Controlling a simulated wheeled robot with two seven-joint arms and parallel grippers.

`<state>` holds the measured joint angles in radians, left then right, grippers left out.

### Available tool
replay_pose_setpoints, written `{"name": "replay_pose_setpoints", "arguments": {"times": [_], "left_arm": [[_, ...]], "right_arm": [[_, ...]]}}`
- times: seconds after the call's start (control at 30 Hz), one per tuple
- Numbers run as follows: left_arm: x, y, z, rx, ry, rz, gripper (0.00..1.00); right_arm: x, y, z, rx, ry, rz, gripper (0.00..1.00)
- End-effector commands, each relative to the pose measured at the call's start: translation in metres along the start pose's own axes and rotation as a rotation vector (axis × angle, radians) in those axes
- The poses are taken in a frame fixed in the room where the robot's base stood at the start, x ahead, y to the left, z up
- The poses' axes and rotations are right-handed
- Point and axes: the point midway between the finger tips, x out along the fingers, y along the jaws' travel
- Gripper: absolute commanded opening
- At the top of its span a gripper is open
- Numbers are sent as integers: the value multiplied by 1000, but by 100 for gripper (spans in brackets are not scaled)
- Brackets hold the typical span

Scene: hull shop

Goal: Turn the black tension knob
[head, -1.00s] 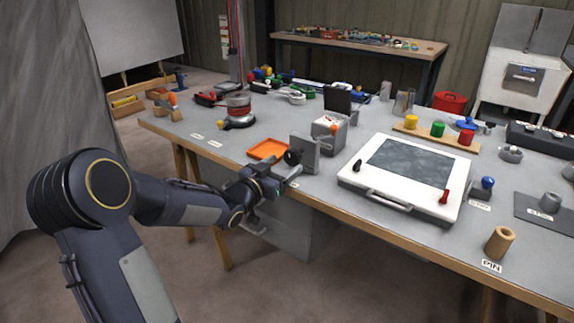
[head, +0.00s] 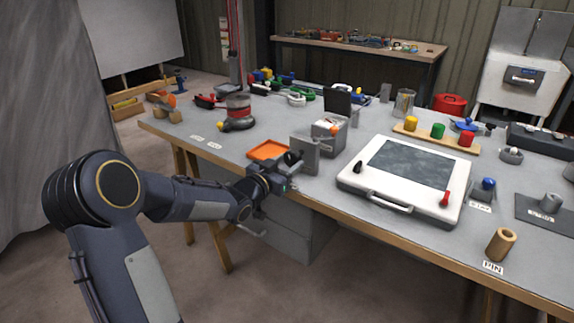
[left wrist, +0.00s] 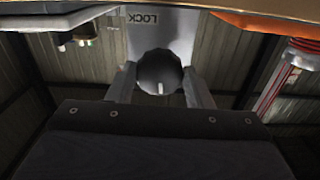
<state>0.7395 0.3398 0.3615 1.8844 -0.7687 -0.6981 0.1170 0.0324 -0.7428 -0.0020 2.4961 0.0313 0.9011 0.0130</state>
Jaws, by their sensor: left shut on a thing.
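The black tension knob (head: 292,157) sits on the left face of an upright grey plate (head: 308,156) near the bench's front edge. My left gripper (head: 287,167) is at the knob, coming from the front left. In the left wrist view the round black knob (left wrist: 158,68) lies between the two fingers of my left gripper (left wrist: 160,84), which is shut on it. A small pale mark shows on the knob's face. The plate (left wrist: 170,28) behind it carries the word LOCK, upside down. In the head view the gripper partly hides the knob. My right gripper is not in view.
An orange tray (head: 268,150) lies just behind the gripper. A grey box (head: 329,136) stands behind the plate. A white panel (head: 350,182) with a dark screen and small knobs lies to the right. The bench front left of the tray is mostly clear.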

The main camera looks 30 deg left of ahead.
Motion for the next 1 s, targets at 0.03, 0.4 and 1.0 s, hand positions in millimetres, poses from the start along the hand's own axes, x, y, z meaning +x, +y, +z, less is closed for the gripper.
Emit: {"name": "replay_pose_setpoints", "arguments": {"times": [0.03,0.4,1.0], "left_arm": [[0,0,5,36,3,0,23],[0,0,2,355,2,0,23],[0,-1,0,359,0,0,68]], "right_arm": [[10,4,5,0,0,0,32],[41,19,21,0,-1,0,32],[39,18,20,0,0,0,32]]}}
